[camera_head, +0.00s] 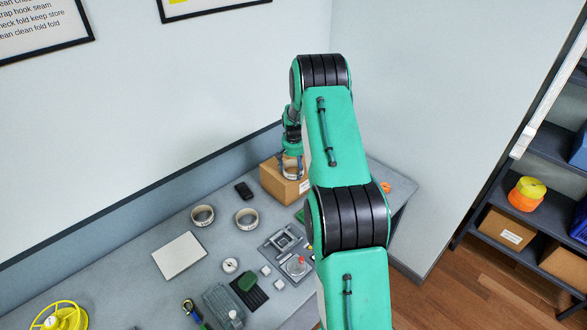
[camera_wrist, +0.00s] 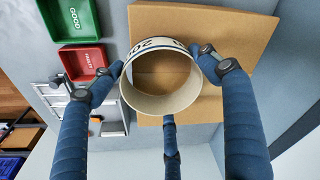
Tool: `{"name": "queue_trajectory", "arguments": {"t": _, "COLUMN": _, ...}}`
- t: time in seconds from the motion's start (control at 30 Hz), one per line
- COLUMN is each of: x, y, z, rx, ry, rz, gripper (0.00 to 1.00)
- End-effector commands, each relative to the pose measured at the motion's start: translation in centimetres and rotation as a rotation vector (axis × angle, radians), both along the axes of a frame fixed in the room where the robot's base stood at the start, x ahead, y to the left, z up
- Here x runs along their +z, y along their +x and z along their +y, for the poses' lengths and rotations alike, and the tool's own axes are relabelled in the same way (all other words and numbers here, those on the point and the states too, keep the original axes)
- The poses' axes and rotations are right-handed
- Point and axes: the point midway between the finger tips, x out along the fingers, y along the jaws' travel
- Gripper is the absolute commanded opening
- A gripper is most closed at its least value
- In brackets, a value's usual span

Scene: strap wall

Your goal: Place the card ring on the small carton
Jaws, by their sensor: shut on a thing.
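My gripper (camera_wrist: 161,72) is shut on the card ring, with blue fingers on both sides of its rim. The card ring (camera_wrist: 162,104) is a cream band with dark print, and I look through its open middle. The small carton (camera_wrist: 250,30) is plain brown cardboard and lies behind the ring in the wrist view. In the head view the carton (camera_head: 271,183) stands at the far end of the bench, with the ring (camera_head: 291,174) at its top, below my gripper (camera_head: 291,161). I cannot tell whether the ring touches the carton.
Two similar rings (camera_head: 202,215) (camera_head: 247,218) lie on the bench (camera_head: 130,265), left of the carton, near a black object (camera_head: 243,190). Green (camera_wrist: 70,18) and red (camera_wrist: 82,60) trays sit beside the carton. A white panel (camera_head: 179,256) lies nearer. The wall runs behind the bench.

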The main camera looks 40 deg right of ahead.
Motion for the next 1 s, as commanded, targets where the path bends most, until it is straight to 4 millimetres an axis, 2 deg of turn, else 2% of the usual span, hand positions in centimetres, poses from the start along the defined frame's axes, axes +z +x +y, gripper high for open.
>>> {"name": "queue_trajectory", "arguments": {"t": 0.17, "x": -0.3, "y": 0.0, "z": 0.0, "rx": 0.0, "ry": 0.0, "rz": 0.0, "gripper": 0.65}}
{"name": "queue_trajectory", "arguments": {"t": 0.2, "x": -0.2, "y": 0.0, "z": 0.0, "rx": 0.0, "ry": 0.0, "rz": 0.0, "gripper": 0.81}}
{"name": "queue_trajectory", "arguments": {"t": 0.27, "x": -0.2, "y": 0.0, "z": 0.0, "rx": 0.0, "ry": 0.0, "rz": 0.0, "gripper": 0.94}}
{"name": "queue_trajectory", "arguments": {"t": 0.3, "x": -0.2, "y": 0.0, "z": 0.0, "rx": 0.0, "ry": 0.0, "rz": 0.0, "gripper": 0.95}}
{"name": "queue_trajectory", "arguments": {"t": 0.73, "x": 0.1, "y": 0.0, "z": 0.0, "rx": 0.0, "ry": 0.0, "rz": 0.0, "gripper": 0.95}}
{"name": "queue_trajectory", "arguments": {"t": 1.0, "x": 2.3, "y": -0.2, "z": 0.2, "rx": 0.0, "ry": -0.001, "rz": -0.001, "gripper": 0.95}}
